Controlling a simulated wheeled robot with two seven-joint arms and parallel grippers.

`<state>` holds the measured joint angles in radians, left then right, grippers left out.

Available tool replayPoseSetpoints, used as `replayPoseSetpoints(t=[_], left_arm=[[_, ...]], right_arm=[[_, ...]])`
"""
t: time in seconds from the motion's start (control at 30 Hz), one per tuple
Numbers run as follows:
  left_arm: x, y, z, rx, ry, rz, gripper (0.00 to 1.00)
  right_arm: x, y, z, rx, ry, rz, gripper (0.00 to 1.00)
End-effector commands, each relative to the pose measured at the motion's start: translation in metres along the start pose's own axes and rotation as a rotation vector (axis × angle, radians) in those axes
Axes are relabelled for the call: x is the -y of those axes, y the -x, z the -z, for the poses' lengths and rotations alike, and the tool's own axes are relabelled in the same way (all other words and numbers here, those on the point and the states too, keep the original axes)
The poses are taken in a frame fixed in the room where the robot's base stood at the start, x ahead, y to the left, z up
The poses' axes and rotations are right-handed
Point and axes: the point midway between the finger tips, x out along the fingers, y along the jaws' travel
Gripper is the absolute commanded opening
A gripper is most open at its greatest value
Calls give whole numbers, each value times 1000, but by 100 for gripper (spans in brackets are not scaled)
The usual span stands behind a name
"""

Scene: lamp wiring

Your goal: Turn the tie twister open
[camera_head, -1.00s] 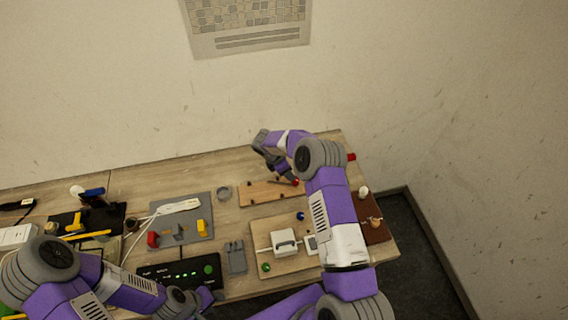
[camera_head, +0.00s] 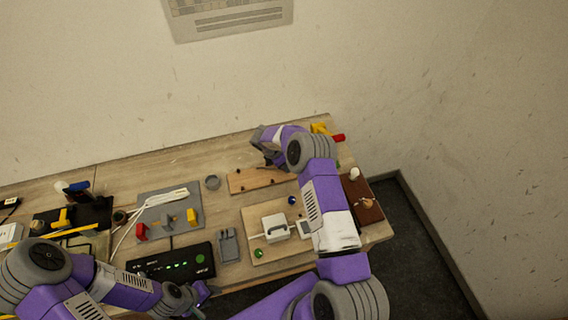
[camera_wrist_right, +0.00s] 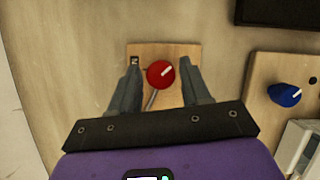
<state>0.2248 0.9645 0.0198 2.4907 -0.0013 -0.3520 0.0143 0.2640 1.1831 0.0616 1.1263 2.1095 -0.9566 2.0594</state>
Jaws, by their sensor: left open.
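A round red knob (camera_wrist_right: 160,74) with a white pointer line stands on a small wooden board in the right wrist view; I take it for the tie twister. The pointer slants up and right. My right gripper (camera_wrist_right: 160,88) has one finger on each side of the knob, with a gap at both sides, so it is open around it. A thin metal rod shows just below the knob. In the head view my right gripper (camera_head: 272,160) is at the wooden board (camera_head: 245,182), and the knob is hidden there. My left gripper (camera_head: 204,292) is open at the table's front edge.
A blue knob (camera_wrist_right: 285,94) sits on the board to the right. A red and yellow item is beyond my right arm.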

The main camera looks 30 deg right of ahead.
Motion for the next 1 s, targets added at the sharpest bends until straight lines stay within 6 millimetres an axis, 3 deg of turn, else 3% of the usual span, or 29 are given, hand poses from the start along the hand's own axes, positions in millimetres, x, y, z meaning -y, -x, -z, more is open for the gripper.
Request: replayPoseSetpoints(t=[0.03, 0.27, 0.67, 1.0], left_arm=[[0, 0, 0, 0, 0, 0, 43], [0, 0, 0, 0, 0, 0, 43], [0, -1, 0, 0, 0, 0, 43], [2, -5, 0, 0, 0, 0, 43]], right_arm=[[0, 0, 0, 0, 0, 0, 39], [0, 0, 0, 0, 0, 0, 4], [1, 0, 0, 1, 73, -30, 3], [3, 0, 0, -1, 322, -132, 3]])
